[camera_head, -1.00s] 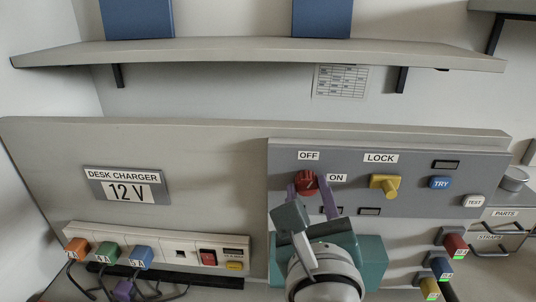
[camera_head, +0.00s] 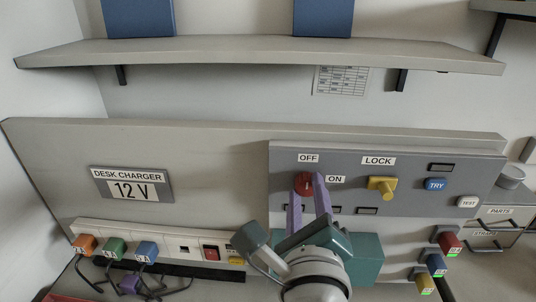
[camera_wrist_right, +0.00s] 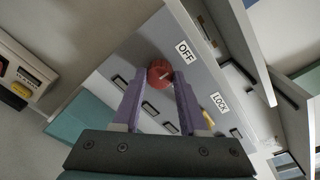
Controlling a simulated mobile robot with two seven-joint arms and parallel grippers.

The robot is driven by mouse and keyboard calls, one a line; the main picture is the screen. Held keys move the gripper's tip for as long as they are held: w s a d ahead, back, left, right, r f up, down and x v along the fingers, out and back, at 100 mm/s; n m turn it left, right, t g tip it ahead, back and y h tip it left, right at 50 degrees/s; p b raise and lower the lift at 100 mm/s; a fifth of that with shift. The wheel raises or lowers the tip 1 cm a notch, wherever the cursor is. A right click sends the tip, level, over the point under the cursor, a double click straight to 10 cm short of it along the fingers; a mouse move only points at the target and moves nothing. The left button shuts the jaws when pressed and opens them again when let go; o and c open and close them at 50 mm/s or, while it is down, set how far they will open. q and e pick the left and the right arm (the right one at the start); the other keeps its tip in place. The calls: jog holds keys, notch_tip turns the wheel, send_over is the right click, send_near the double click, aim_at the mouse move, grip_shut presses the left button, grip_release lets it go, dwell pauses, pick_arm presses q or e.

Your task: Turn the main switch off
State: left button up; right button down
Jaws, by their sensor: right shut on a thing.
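The main switch is a red round knob (camera_head: 303,183) on the grey panel (camera_head: 400,215), below the OFF label (camera_head: 308,158) and left of the ON label (camera_head: 335,179). My right gripper (camera_head: 306,188) has its two purple fingers on either side of the knob, shut on it. In the right wrist view the knob (camera_wrist_right: 160,72) sits between the fingertips, with a pale mark on its face. The exact direction of the mark is hard to read. My left gripper is not in view.
A yellow LOCK knob (camera_head: 382,187), a blue TRY button (camera_head: 436,184) and a white TEST button (camera_head: 468,202) are to the right. A charger strip (camera_head: 180,247) with coloured plugs is at lower left. A shelf (camera_head: 250,51) hangs above.

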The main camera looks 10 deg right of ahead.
jog(key=shift+c, duration=2.2)
grip_release()
jog(key=v, duration=1)
jog(key=shift+p, duration=0.35)
jog(key=shift+r, duration=0.1)
